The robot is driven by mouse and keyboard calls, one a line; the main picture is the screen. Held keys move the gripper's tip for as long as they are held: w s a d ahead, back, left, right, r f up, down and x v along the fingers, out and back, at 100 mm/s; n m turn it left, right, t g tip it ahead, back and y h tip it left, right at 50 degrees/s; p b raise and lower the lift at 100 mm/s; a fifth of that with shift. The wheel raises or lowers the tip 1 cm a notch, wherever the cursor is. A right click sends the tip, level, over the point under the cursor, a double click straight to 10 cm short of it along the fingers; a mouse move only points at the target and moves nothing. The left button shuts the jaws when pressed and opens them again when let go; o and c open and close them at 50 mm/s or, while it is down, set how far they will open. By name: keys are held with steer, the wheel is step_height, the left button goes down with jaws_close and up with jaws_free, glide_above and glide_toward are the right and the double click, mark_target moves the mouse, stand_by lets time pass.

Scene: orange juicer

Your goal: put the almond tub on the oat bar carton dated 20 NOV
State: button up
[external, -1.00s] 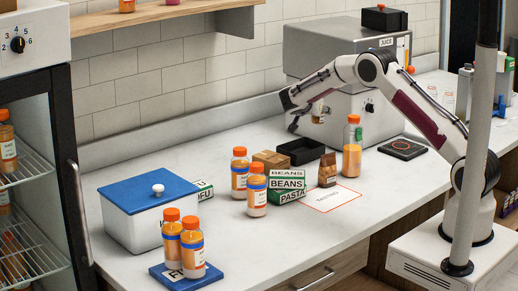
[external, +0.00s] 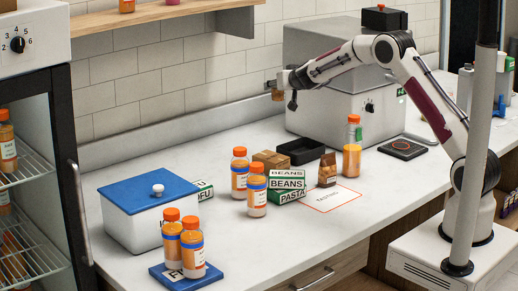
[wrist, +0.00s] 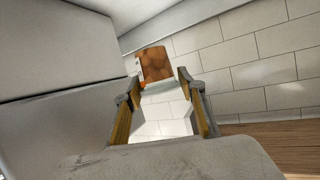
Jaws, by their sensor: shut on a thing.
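My gripper (external: 279,84) is raised over the back of the counter, in front of the tiled wall and left of the juicer. It is shut on a small tub with brown contents (external: 278,95), which I take for the almond tub. In the wrist view the tub (wrist: 155,64) sits at the fingertips (wrist: 158,84), tilted in the picture. I cannot make out an oat bar carton or the date 20 NOV. A plain brown carton (external: 271,159) stands behind the BEANS and PASTA cartons (external: 288,184), its print unreadable.
The grey juicer (external: 335,105) is right of my gripper. A black tray (external: 300,151), a brown bag (external: 327,170) and orange bottles (external: 240,175) crowd the middle counter. A blue-lidded bin (external: 145,220) stands left, beside a TOFU carton (external: 203,190). The back counter at left is clear.

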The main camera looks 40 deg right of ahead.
steer(key=shift+a+n+y, duration=0.8)
steer(key=shift+a+y, duration=0.1)
steer(key=shift+a, duration=0.45)
steer(key=n+y, duration=0.4)
glide_above(271, 157)
step_height(271, 157, down, 6)
steer(key=shift+d+f+t, duration=0.15)
steer(key=shift+f+t, duration=0.05)
steer(key=shift+t, duration=0.1)
steer(key=shift+w, duration=0.15)
steer(key=shift+f, duration=3.1)
steer(key=shift+f, duration=1.9)
steer(key=shift+f, duration=0.15)
